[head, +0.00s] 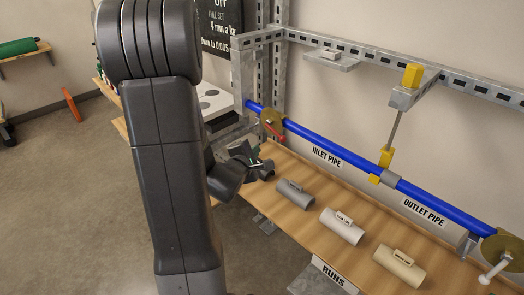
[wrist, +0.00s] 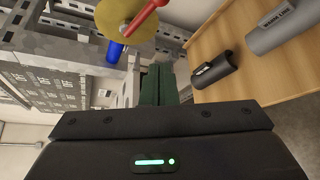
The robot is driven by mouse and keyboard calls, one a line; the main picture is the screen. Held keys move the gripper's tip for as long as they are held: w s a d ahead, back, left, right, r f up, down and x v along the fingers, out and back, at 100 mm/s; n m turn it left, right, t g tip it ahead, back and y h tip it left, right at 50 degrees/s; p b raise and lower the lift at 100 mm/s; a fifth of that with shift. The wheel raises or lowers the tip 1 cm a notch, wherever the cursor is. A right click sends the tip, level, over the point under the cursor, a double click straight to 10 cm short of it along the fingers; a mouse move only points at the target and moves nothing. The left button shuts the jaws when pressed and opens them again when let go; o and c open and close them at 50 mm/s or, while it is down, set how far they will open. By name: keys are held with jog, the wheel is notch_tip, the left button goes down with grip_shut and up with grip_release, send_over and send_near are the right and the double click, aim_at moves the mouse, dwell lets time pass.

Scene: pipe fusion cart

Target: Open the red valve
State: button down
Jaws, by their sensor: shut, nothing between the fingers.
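The red valve handle (head: 275,132) sits on a brass disc (head: 268,116) at the inlet end of the blue pipe (head: 335,152). In the wrist view the red handle (wrist: 147,14) slants across the brass disc (wrist: 118,22) at the top. My gripper (head: 255,150) is just below and left of the handle in the head view. Its green fingers (wrist: 158,70) are shut and empty, pointing toward the valve, with a visible gap to the handle. My arm hides part of the area to the left.
A wooden shelf (head: 272,196) lies under the pipe and holds a dark grey run (head: 294,192), a white run (head: 341,226) and a cream run (head: 399,265). A yellow clamp (head: 386,158) holds the pipe. A white-handled valve (head: 495,272) is at the outlet end.

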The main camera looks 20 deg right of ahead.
jog(key=shift+s+a+r, duration=0.5)
jog(key=shift+a+r, duration=0.05)
jog(key=shift+a, duration=0.25)
